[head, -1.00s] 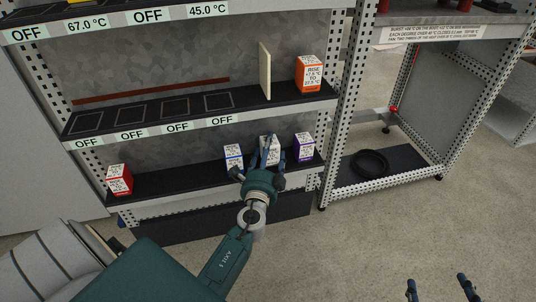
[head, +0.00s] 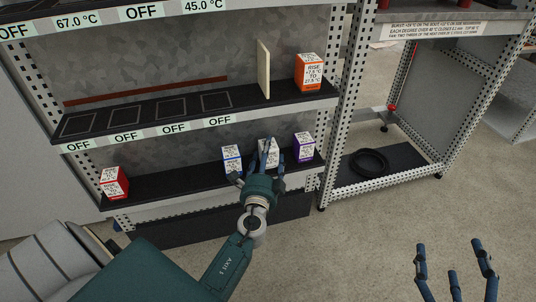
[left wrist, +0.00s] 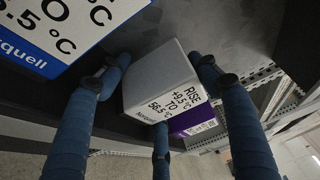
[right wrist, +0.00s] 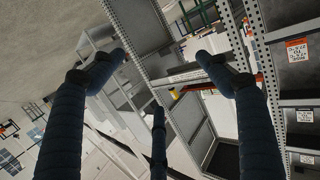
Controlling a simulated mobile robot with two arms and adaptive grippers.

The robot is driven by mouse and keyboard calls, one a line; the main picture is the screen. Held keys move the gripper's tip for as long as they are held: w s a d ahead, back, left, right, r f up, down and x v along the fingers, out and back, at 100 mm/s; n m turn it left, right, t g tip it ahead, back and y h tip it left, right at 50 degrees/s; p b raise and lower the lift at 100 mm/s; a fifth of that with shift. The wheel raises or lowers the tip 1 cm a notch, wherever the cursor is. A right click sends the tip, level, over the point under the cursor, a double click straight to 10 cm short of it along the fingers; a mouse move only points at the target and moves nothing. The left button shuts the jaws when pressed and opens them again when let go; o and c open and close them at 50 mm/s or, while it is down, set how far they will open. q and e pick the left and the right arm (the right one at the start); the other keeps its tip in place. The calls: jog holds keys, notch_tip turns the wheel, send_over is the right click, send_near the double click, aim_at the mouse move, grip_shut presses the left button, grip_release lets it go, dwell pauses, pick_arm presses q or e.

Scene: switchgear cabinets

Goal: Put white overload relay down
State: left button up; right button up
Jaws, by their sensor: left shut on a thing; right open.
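The white overload relay (head: 268,151) is a white box over the lower shelf, between a blue-and-white box (head: 231,158) and a purple-and-white box (head: 303,146). My left gripper (head: 262,168) is shut on it from the front. In the left wrist view the white relay (left wrist: 155,78) sits between the blue fingers, its printed label showing. Whether its base touches the shelf is hidden. My right gripper (head: 457,268) is open and empty at the lower right, away from the shelves. Its spread fingers also show in the right wrist view (right wrist: 160,70).
The lower shelf (head: 175,182) is bare between the blue box and a red-and-white box (head: 113,183) at left. The upper shelf holds an orange-and-white box (head: 309,72) and an upright cream panel (head: 263,68). A black ring (head: 369,162) lies in the right-hand frame.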

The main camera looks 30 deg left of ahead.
pick_arm(q)
jog(key=o, duration=1.4)
jog(key=shift+c, duration=0.2)
pick_arm(e)
jog(key=shift+r, duration=0.2)
jog(key=shift+f, duration=0.1)
pick_arm(q)
jog(key=shift+r, duration=0.1)
jog(key=v, duration=0.4)
jog(key=b+v, duration=0.1)
jog(key=v, duration=0.7)
jog(key=s+d+r+n+h, duration=0.1)
jog(key=d+r+n+h, duration=0.4)
jog(key=d, duration=0.5)
jog(key=s+d+r+n+t+h, duration=0.1)
jog(key=d+r+n+h, duration=0.4)
jog(key=d+r, duration=0.5)
jog(key=shift+t+h, duration=0.3)
jog(key=shift+h, duration=0.7)
pick_arm(e)
jog(key=r+t, duration=0.1)
jog(key=r, duration=0.2)
jog(key=a+r+t, duration=0.1)
jog(key=r, duration=0.1)
jog(key=shift+w+r+t+y, duration=0.25)
jog(key=shift+w+t+y, duration=0.05)
jog(key=shift+w+y, duration=0.1)
